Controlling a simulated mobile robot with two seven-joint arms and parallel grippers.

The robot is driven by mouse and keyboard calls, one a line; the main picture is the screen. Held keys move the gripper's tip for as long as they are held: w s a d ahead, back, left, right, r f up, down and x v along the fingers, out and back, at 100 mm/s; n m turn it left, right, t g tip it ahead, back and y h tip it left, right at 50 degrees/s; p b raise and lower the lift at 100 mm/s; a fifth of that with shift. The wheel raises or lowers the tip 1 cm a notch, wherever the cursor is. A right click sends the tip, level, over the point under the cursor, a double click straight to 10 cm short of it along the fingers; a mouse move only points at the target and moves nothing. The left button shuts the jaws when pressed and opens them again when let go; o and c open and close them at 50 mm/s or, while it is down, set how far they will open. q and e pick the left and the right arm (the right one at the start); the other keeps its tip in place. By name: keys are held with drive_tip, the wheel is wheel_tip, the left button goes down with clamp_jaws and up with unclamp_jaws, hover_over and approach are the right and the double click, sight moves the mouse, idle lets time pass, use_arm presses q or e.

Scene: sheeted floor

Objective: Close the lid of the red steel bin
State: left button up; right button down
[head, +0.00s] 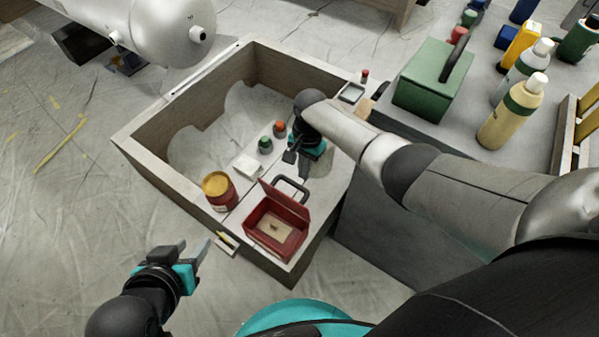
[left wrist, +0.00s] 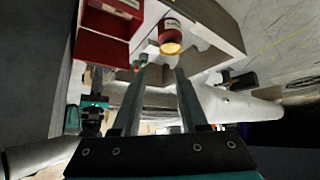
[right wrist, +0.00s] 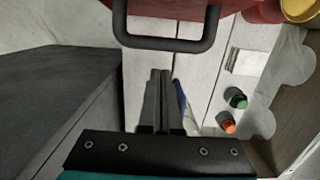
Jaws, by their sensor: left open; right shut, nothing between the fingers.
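The red steel bin (head: 278,229) stands on the floor of a wooden-walled tray, near its front corner. Its red lid (head: 285,202) is raised and tilted, with a dark handle (head: 291,188) on the far side. A light-coloured piece lies inside the bin. In the left wrist view the bin (left wrist: 105,45) is at the top left. My right gripper (head: 302,160) is shut and empty, inside the tray just beyond the handle. In the right wrist view the handle (right wrist: 170,42) lies ahead of the shut fingers, apart from them. My left gripper (head: 200,257) is open and empty, outside the tray at the lower left.
A red can with a yellow top (head: 218,190) stands left of the bin. Green-capped (head: 265,144) and orange-capped (head: 280,129) bottles and a white block (head: 247,167) are in the tray (head: 160,165). A green box (head: 432,82) and bottles stand on the grey surface at right.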

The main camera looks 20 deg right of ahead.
use_arm(q)
drive_tip(key=shift+s+a+g, duration=0.25)
drive_tip(key=shift+a+g, duration=0.05)
use_arm(e)
drive_tip(key=shift+s+a+r, duration=0.45)
drive_tip(key=shift+s+a, duration=0.25)
drive_tip(key=shift+a, duration=0.1)
use_arm(q)
drive_tip(key=shift+a, duration=0.1)
